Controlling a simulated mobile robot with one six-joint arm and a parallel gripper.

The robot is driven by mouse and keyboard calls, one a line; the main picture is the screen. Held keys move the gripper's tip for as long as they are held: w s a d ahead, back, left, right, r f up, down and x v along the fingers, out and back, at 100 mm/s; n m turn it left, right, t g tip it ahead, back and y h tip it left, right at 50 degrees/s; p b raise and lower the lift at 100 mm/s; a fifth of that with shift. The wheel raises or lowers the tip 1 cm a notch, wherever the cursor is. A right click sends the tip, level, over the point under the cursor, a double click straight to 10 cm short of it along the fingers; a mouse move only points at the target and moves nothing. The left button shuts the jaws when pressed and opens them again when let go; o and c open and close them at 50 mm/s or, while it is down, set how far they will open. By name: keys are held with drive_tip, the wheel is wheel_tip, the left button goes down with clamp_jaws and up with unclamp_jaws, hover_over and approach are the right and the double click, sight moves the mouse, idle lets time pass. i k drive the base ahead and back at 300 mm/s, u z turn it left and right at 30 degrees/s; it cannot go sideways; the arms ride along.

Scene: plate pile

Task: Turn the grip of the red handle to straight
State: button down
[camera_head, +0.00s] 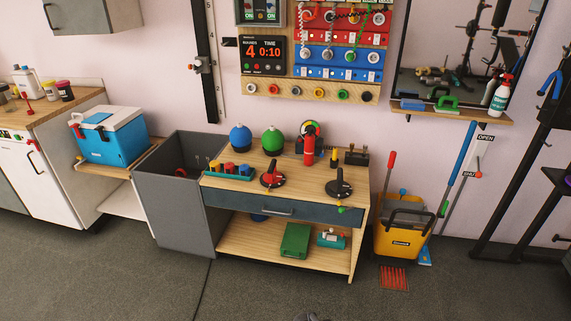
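A black rotary knob with a red grip (271,177) stands on the left front of the wooden workbench top (305,188). Its red grip looks turned at an angle, but it is too small to tell exactly.
Blue and green round objects (273,139), a red cylinder (309,150) and a blue rack (231,171) crowd the bench back and left. A grey bin (185,208) adjoins it at left, a yellow bucket (401,240) at right. The floor in front (230,292) is clear.

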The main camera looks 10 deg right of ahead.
sight(272, 176)
drive_tip(key=u, duration=0.45)
drive_tip(key=i, duration=0.9)
drive_tip(key=u, duration=0.6)
